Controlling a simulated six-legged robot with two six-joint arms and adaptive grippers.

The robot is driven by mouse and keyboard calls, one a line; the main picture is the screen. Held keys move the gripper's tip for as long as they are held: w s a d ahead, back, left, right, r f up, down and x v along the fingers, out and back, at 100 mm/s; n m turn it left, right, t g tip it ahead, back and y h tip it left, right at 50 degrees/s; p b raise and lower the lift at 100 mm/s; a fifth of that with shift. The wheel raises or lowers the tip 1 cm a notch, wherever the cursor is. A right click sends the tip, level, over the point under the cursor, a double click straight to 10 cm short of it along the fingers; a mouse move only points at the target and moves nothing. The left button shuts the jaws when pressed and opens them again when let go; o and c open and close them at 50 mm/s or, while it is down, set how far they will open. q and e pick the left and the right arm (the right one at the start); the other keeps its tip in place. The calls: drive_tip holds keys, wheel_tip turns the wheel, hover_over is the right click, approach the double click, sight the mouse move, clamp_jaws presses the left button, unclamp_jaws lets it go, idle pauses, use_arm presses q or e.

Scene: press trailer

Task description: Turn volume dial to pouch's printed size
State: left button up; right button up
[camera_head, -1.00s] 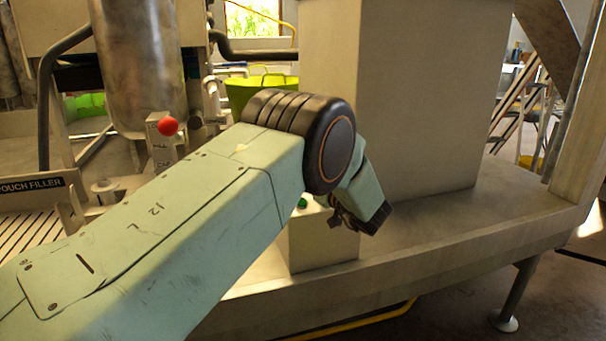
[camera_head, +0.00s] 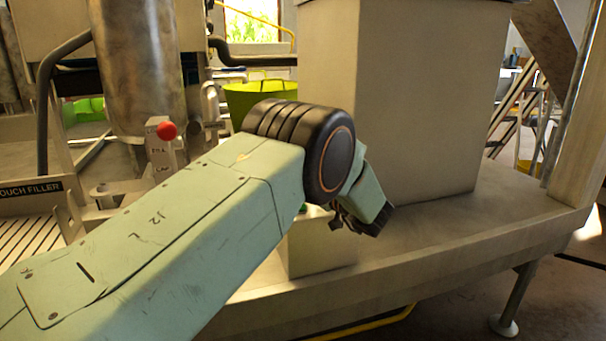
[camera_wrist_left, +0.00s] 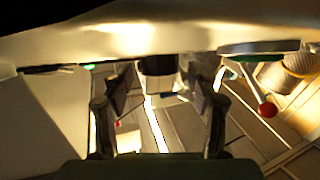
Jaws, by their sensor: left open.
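My left gripper (camera_head: 352,222) hangs past my wrist over the grey control box, partly hidden by my own arm. In the left wrist view it (camera_wrist_left: 158,92) is open, with its two dark fingers apart. A dark cylindrical part (camera_wrist_left: 158,66) shows beyond and between the fingers; I cannot tell whether it is the volume dial. No pouch and no printed size can be made out. The pouch filler sign (camera_head: 30,189) is at the left of the head view. My right gripper is not in view.
A red-knobbed lever (camera_head: 167,131) stands left of my arm; a red knob also shows in the wrist view (camera_wrist_left: 267,110). The grey box (camera_head: 322,255) has a green spot on top. A large pale column (camera_head: 405,100) rises behind my wrist. The ledge right of it is clear.

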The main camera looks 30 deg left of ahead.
use_arm(q)
drive_tip(key=shift+f, duration=0.1)
drive_tip(key=v, duration=1.2)
